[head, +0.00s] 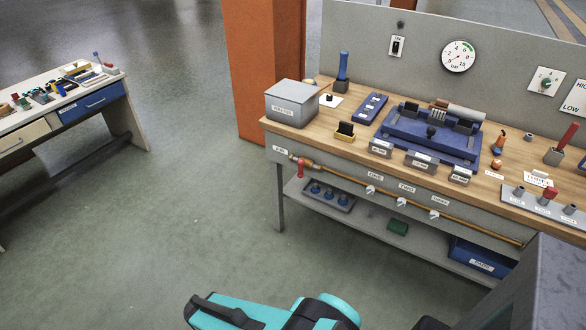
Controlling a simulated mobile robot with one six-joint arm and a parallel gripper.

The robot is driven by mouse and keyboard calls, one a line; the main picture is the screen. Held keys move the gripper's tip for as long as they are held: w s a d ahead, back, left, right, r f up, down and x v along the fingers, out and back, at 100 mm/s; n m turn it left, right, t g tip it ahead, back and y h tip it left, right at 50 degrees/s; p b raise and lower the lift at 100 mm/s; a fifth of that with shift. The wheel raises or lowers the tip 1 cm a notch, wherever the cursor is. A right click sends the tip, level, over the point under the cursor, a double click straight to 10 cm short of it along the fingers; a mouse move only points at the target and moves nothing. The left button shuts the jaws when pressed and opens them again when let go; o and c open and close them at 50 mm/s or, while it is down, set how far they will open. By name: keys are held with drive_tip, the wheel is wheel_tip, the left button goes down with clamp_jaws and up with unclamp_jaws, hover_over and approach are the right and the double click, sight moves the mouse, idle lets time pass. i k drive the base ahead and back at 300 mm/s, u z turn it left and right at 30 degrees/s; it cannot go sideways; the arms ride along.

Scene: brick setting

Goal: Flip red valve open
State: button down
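The red valve (300,168) is a small red handle at the left end of a copper pipe (385,195) on the front of the workbench. The handle hangs down from the pipe and looks crosswise to it, close to the label reading AIR. It is small in the head view, so its exact angle is hard to tell. Part of my teal and black arm shows at the bottom edge, well in front of the bench. My gripper's fingertips are not visible, and nothing of mine touches the valve.
The workbench (345,147) carries a grey box (292,102), a blue fixture (430,138) and a gauge panel (458,56) behind. White-handled taps sit along the pipe. A lower shelf holds a blue bin (482,262). Another table (62,110) stands left. The floor between is clear.

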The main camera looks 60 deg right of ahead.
sight(300, 162)
drive_tip(key=z, duration=0.05)
drive_tip(key=i, duration=0.9)
drive_tip(key=u, duration=0.05)
